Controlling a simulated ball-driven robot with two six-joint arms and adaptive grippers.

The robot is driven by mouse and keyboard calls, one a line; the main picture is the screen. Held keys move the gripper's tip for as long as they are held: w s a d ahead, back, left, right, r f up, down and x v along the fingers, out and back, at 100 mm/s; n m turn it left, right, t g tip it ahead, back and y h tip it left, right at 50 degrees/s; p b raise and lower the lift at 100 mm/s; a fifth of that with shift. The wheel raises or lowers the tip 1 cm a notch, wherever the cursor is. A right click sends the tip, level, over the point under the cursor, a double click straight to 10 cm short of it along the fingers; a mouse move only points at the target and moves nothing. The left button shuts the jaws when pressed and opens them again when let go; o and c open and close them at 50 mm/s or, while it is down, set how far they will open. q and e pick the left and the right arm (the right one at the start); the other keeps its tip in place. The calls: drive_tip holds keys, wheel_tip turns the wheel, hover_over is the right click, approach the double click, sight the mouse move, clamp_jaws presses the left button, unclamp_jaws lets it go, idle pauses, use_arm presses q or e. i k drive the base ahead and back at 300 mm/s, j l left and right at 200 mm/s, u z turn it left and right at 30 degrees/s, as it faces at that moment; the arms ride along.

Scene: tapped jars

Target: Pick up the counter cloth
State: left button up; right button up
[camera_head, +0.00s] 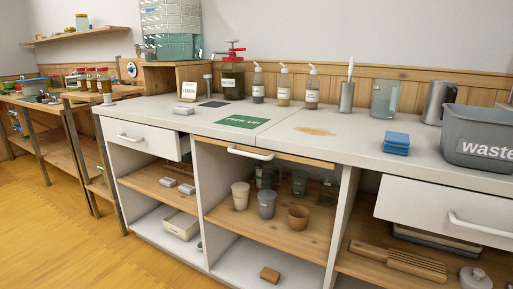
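A blue folded cloth (396,143), which looks like the counter cloth, lies as a small stack on the white counter (350,150). It is at the right, just left of a grey waste bin. A yellowish-brown spill (315,131) is on the counter to the left of the cloth. Neither of my grippers shows in the head view.
The grey bin marked "waste" (478,136) stands close to the right of the cloth. Behind are a metal pitcher (437,103), a clear jug (384,99) and several pump bottles (284,88). A green "PICK UP" mat (242,121) lies left. A drawer (447,212) juts out below right.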

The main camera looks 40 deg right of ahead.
sight(395, 143)
drive_tip(key=l+z, duration=0.1)
drive_tip(key=z, duration=1.95)
